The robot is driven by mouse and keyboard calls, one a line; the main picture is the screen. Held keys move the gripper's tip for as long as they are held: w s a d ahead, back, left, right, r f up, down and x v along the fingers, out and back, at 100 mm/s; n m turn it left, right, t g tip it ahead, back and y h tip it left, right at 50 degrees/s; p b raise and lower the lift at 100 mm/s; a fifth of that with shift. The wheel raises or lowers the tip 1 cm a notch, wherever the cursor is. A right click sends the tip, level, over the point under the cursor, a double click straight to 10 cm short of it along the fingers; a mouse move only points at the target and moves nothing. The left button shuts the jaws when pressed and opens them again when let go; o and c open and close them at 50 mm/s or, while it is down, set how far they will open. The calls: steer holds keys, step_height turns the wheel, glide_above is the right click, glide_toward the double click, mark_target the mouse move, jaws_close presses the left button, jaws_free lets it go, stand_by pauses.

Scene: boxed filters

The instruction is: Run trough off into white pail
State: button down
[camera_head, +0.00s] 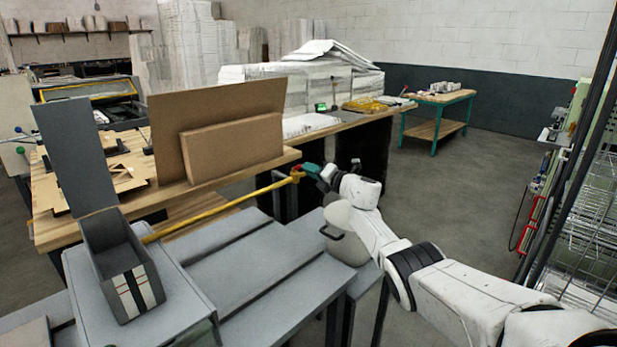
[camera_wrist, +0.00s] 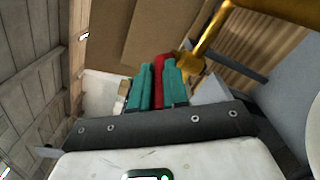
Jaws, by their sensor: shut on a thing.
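My gripper (camera_head: 312,168) has teal fingers and is shut on a small red part (camera_wrist: 160,82) at the end of a long yellow pipe (camera_head: 222,207). In the wrist view, the red part shows between the teal fingers (camera_wrist: 157,85), beside the pipe's yellow fitting (camera_wrist: 186,63). The pipe slopes down leftward to a grey open box with stripes (camera_head: 110,258), which looks like the trough. A white pail (camera_head: 347,246) with a dark handle stands below my gripper, partly hidden by my arm. I cannot see inside it or any liquid.
Grey tables (camera_head: 262,262) fill the front. A wooden workbench (camera_head: 60,228) behind them carries a brown board (camera_head: 168,125) and a cardboard box (camera_head: 230,150). A wire rack (camera_head: 597,215) stands at right. The floor between is open.

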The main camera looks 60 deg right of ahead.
steer(key=shift+f, duration=0.1)
stand_by(0.4)
steer(key=c, duration=1.1)
jaws_free()
steer(key=shift+s, duration=0.6)
steer(key=p+v, duration=0.2)
steer(key=v, duration=0.7)
steer(key=shift+s+a, duration=0.2)
steer(key=shift+s, duration=0.05)
